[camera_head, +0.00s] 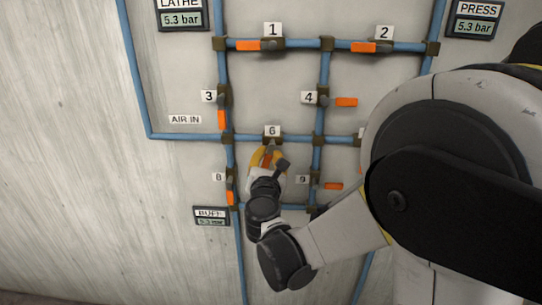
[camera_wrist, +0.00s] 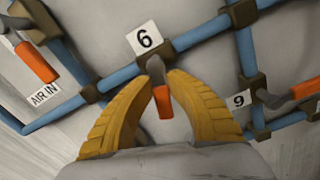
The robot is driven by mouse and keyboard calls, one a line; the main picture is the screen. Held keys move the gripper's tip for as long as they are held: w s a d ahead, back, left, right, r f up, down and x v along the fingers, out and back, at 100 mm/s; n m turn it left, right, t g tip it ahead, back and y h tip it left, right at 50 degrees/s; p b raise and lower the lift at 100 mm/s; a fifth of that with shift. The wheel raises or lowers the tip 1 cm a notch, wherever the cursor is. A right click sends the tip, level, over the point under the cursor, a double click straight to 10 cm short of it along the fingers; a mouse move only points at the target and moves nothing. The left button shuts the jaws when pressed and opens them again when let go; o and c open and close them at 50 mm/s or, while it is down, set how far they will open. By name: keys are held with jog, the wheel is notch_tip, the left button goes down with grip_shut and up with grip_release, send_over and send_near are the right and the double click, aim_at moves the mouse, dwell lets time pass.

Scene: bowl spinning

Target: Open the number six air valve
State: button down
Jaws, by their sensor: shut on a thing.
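The number six valve sits on the middle horizontal blue pipe, below its white "6" label (camera_head: 272,131). In the wrist view, its handle (camera_wrist: 163,103) has a grey lever and an orange grip. The handle points down from the pipe, roughly across it. My gripper (camera_wrist: 160,80) has its yellow fingers on either side of this handle, shut on it near the grey lever. In the head view my gripper (camera_head: 267,158) hides most of the handle.
Valve handles three (camera_head: 221,120), four (camera_head: 346,102) and nine (camera_head: 333,186) are close by on the pipe grid. The nine handle (camera_wrist: 304,88) shows right of my fingers. Gauges for LATHE (camera_head: 182,20), PRESS (camera_head: 474,27) and BUFF (camera_head: 211,222) read 5.3 bar.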

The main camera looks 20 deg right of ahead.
aim_at(263, 141)
jog(key=m, duration=0.3)
jog(key=shift+w+a+r+m, duration=0.1)
jog(key=shift+a+r+m, duration=0.15)
jog(key=shift+a+m, duration=0.15)
jog(key=m, duration=0.3)
jog(key=shift+w+a+r+m, duration=0.1)
jog(key=shift+a+r+m, duration=0.15)
jog(key=shift+r+m, duration=0.05)
jog(key=m, duration=0.3)
jog(key=shift+a+r+m+p, duration=0.2)
jog(key=shift+r+m+p, duration=0.1)
jog(key=shift+r+p, duration=0.1)
jog(key=shift+w+r+m, duration=0.1)
jog(key=shift+r+m, duration=0.1)
jog(key=shift+m, duration=0.65)
jog(key=shift+r+m, duration=0.2)
jog(key=shift+m, duration=0.65)
jog(key=c, duration=1.3)
grip_release()
